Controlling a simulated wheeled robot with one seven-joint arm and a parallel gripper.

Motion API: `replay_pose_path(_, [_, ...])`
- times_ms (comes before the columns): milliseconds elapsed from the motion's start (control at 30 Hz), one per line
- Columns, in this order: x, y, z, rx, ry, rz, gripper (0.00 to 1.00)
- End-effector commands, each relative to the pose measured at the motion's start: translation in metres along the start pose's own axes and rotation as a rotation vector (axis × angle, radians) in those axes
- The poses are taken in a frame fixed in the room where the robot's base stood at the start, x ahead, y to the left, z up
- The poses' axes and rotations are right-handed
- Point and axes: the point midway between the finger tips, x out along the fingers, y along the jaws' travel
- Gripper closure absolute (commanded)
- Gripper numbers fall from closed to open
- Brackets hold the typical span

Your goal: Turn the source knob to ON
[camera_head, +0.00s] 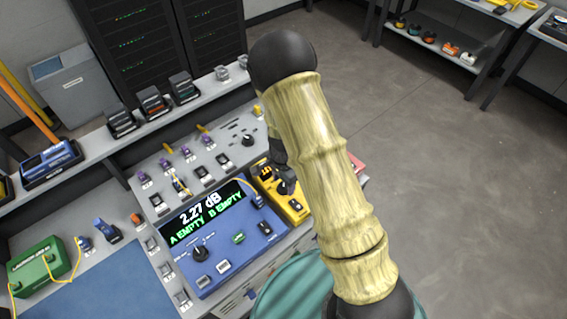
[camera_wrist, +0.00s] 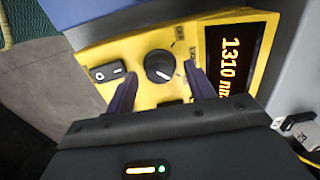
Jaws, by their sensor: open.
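The yellow light source (camera_wrist: 85,55) fills much of the wrist view, with an orange "1310 nm" display (camera_wrist: 236,65) on its right. In the head view the yellow source (camera_head: 296,210) is partly hidden by my arm and gripper.
A blue power meter (camera_head: 228,265) reading "2.27 dB, A EMPTY B EMPTY" stands left of the source, with its own knob (camera_head: 200,253). A black two-mark switch (camera_wrist: 108,72) sits left of the source knob. A grey connector panel (camera_head: 205,165) lies behind, and a green box (camera_head: 38,265) far left.

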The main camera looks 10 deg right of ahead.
Motion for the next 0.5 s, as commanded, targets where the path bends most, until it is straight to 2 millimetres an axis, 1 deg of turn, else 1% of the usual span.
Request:
replay_pose_path(167, [-0.028, -0.001, 0.000, -0.002, 0.003, -0.005, 0.46])
replay_pose_path(500, [-0.096, -0.002, 0.000, -0.002, 0.002, -0.007, 0.46])
